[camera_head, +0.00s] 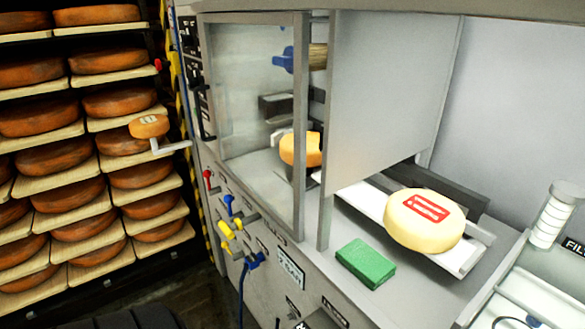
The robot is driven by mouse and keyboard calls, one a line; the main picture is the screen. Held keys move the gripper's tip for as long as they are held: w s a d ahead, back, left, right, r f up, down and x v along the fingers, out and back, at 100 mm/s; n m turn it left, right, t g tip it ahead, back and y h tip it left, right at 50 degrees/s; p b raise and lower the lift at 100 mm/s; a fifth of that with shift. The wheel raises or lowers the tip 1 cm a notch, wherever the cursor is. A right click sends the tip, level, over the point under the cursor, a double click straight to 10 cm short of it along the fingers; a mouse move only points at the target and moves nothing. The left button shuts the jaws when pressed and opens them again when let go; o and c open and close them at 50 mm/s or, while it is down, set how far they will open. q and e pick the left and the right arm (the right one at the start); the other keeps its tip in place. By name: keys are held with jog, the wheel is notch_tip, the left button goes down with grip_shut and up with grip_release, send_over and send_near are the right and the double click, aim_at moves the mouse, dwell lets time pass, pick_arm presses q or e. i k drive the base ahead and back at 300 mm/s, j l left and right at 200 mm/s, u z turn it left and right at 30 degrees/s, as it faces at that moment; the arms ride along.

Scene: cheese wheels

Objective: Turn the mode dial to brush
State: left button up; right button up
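Neither of my grippers shows in the head view. The machine's front panel (262,225) runs down from its left edge toward the bottom middle. It carries a red-handled lever (208,178), a blue handle (229,204), a yellow handle (227,230) and a blue fitting (254,261) with a blue line hanging from it. A white label plate (290,268) and a dark label (335,312) sit lower on the panel. A dark control panel (192,60) is at the upper left of the machine. I cannot tell which part is the mode dial, and no "brush" marking is readable.
A cheese wheel with a red label (408,232) lies on the machine's right-hand tray. A green block (366,263) lies in front of it. Another cheese (297,149) is behind the clear guard (252,90). Racks of cheese wheels (83,224) fill the left. Dark floor (200,290) lies between.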

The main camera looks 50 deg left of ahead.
aim_at(185, 41)
jog(key=u, duration=1.35)
